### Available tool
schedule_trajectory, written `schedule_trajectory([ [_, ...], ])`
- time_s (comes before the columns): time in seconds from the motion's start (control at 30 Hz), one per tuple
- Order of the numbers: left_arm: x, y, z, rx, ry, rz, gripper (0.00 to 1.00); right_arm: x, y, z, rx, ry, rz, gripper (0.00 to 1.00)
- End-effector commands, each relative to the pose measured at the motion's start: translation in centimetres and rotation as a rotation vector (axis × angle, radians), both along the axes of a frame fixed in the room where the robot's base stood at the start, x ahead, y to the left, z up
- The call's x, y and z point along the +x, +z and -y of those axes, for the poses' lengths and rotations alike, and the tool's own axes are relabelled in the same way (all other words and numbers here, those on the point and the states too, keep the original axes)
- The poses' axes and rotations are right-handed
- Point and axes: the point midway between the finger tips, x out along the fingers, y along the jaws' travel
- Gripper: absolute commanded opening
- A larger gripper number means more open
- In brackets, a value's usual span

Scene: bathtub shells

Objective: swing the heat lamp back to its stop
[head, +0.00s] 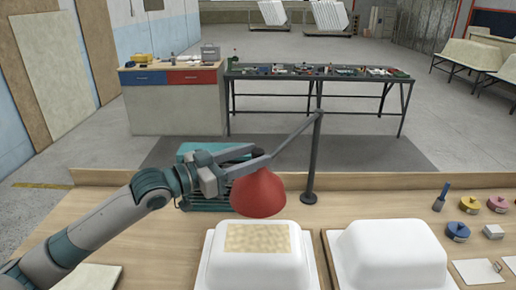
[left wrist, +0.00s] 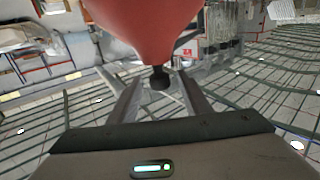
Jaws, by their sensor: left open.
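The heat lamp has a red cone shade (head: 259,194), a slanting grey arm (head: 295,139) and a dark post (head: 313,160) standing on the bench. In the head view the shade hangs at the rear edge of the left white shell (head: 215,262), which bears a tan patch (head: 258,238). My left gripper (head: 262,161) is at the top of the shade. In the left wrist view its open fingers (left wrist: 160,85) reach toward the red shade (left wrist: 150,25), with a dark knob (left wrist: 159,78) between them. I cannot tell whether they touch it. My right gripper is out of view.
A second white shell (head: 390,252) stands to the right. A teal machine (head: 200,154) sits behind my left gripper. A pale sheet (head: 87,277) lies at the front left.

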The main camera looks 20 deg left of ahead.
Motion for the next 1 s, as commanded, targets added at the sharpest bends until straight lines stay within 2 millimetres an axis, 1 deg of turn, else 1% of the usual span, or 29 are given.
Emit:
schedule_trajectory([
  [0.03,0.5,0.2,0.4,-0.002,-0.001,-0.001,0.44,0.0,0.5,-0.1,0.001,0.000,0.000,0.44],
  [0.2,1.3,0.1,1.2,0.000,0.000,0.000,0.44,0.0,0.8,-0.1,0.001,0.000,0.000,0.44],
  [0.57,1.5,-0.1,1.3,0.001,0.000,0.000,0.44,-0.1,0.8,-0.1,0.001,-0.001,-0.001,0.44],
  [0.67,1.5,0.0,1.3,0.001,0.000,0.000,0.23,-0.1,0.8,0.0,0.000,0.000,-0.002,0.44],
  [0.7,1.5,0.0,1.3,0.001,0.000,0.000,0.13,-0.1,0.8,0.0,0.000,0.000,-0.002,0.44],
  [0.77,1.5,0.0,1.3,0.001,0.000,-0.001,0.00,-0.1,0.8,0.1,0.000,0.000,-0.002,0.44],
  [1.0,1.6,0.0,1.4,0.000,0.001,0.000,0.00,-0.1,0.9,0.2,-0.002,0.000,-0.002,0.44],
])
